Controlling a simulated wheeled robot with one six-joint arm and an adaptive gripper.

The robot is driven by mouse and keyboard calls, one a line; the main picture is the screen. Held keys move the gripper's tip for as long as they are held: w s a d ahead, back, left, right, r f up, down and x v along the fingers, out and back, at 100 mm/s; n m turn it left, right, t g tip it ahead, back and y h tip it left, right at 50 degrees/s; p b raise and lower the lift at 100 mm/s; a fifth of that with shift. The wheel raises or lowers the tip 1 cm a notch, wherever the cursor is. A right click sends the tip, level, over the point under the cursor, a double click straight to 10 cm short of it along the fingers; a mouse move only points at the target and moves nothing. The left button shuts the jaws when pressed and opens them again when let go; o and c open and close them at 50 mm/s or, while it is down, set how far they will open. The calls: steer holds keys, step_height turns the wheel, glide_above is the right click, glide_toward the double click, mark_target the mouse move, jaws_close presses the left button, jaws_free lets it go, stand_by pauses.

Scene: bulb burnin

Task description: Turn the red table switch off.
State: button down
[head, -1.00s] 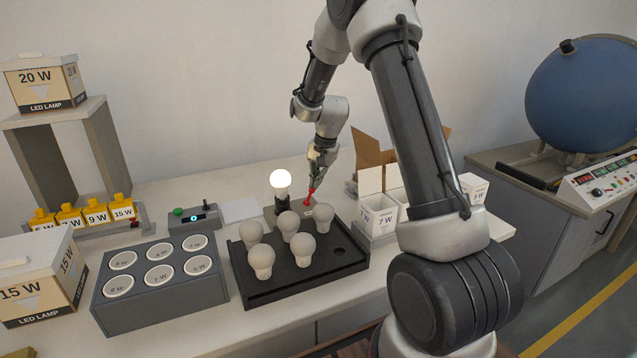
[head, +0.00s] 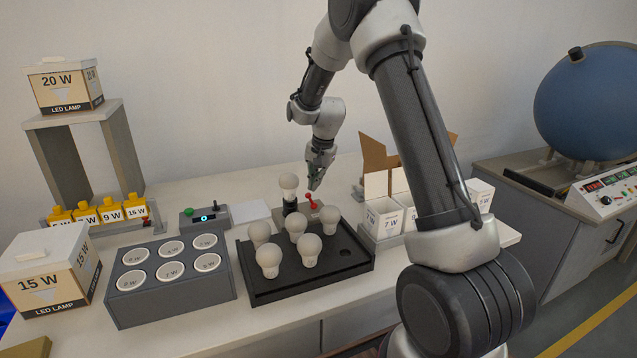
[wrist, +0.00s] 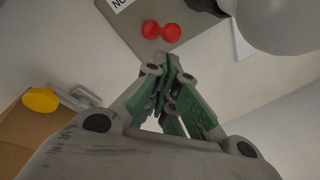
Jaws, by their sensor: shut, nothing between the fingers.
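The red table switch (head: 311,202) sits on a small grey base behind the black bulb tray. Its red lever also shows in the wrist view (wrist: 161,31), lying over its grey plate. My gripper (head: 315,186) is shut and empty, just above the switch in the head view. In the wrist view my gripper's closed green-padded fingers (wrist: 170,62) point toward the lever, with a gap in the picture between them. The bulb in the test socket (head: 289,184) beside the switch is unlit.
A black tray (head: 262,290) with several bulbs stands in front of the switch. White bulb boxes (head: 384,221) and an open carton stand to the right. A grey holder (head: 125,317) and a small controller (head: 205,218) are to the left.

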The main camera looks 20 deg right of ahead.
steer(key=shift+v, duration=0.8)
steer(key=shift+w, duration=0.25)
